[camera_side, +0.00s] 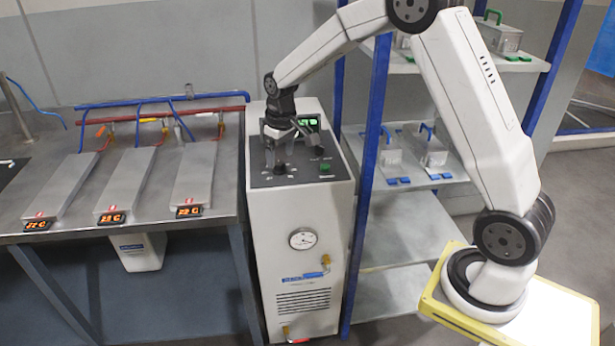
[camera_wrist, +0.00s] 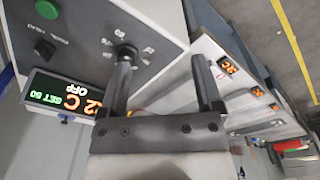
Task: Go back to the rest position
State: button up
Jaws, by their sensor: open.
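My gripper (camera_side: 276,150) is over the dark sloped control panel of a white cabinet machine (camera_side: 265,235). In the wrist view my gripper (camera_wrist: 163,68) has its two fingers wide apart, with nothing held between them. A black knob (camera_wrist: 127,52) on the panel shows right at the tip of the left finger; I cannot tell whether they touch. My arm reaches from its base at the lower right, over the shelf rack, down to the panel. The fingers hide part of the panel in the side view.
The panel has a lit display (camera_wrist: 62,96) and a green button (camera_wrist: 46,9). A blue-posted shelf rack (camera_side: 376,120) with metal boxes stands right of the machine. A metal table (camera_side: 75,225) with several heater plates and orange readouts is at the left.

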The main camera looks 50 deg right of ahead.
jog(key=s+a, duration=0.4)
jog(key=s, duration=0.6)
jog(key=s+a+f+t, duration=0.1)
jog(key=s+a, duration=0.3)
jog(key=s, duration=0.7)
jog(key=shift+a+f+t, duration=0.25)
jog(key=shift+t, duration=0.05)
